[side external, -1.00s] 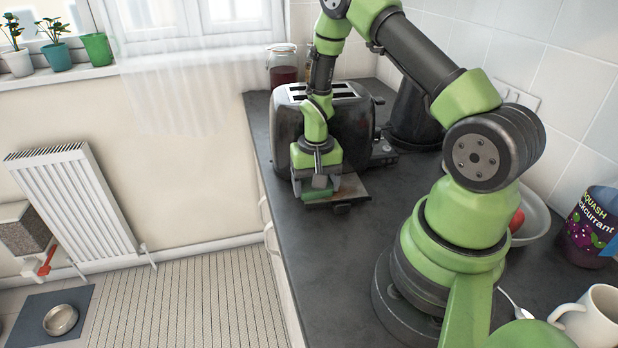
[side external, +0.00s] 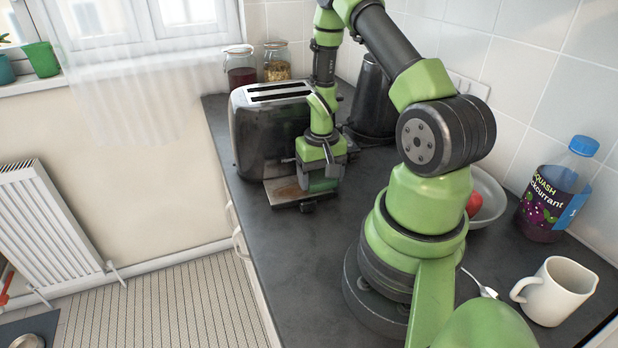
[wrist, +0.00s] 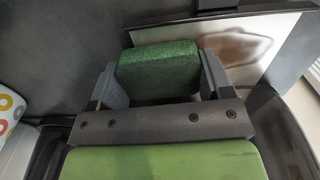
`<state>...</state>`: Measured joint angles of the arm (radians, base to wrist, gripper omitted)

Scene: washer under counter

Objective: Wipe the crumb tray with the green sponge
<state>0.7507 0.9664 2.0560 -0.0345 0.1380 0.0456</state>
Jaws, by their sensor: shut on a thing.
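The green sponge (wrist: 158,70) is held between the two fingers of my gripper (wrist: 160,82) in the wrist view. In the side external view my gripper (side external: 320,178) points down at the right part of the crumb tray (side external: 284,194), with the sponge (side external: 322,184) low at its tips. The sponge looks to be on or just above the tray; I cannot tell if they touch. The tray sticks out from the toaster (side external: 262,135). In the wrist view the tray (wrist: 280,32) shows a brownish smear on its pale surface, beside the sponge.
A dark kettle-like vessel (side external: 372,100) stands behind my gripper. Two jars (side external: 240,72) stand behind the toaster. A bowl (side external: 488,195), a squash bottle (side external: 548,210) and a mug (side external: 556,292) are at the right. The counter (side external: 290,250) in front of the tray is clear.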

